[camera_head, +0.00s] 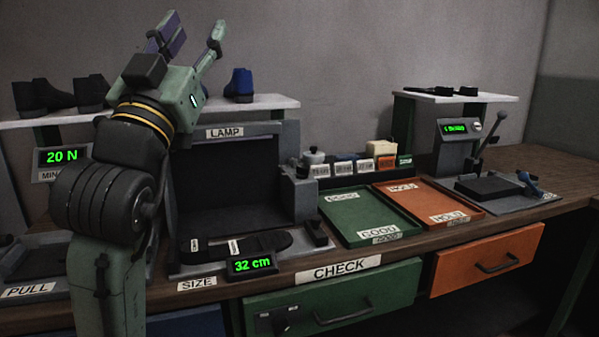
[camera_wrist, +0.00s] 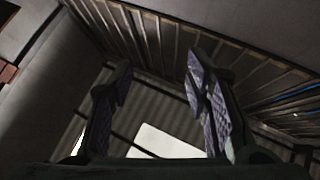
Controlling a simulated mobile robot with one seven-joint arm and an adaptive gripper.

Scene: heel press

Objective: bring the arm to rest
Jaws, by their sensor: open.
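My gripper (camera_head: 197,42) is raised high at the left in the head view, above the bench and in front of the grey wall. Its two fingers stand apart and point up, with nothing between them. In the wrist view my gripper (camera_wrist: 155,105) is also open and empty. Beyond the fingers there is ribbed overhead structure and a bright white panel. My arm is folded upward at the left of the head view and hides part of the bench and shelf.
The bench carries a lamp booth (camera_head: 225,180), a green tray (camera_head: 350,236), an orange tray (camera_head: 425,225) and a lever press (camera_head: 455,150). Shoes stand on the left shelf (camera_head: 270,101) behind my arm. A green drawer (camera_head: 340,300) and an orange drawer (camera_head: 490,258) are below.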

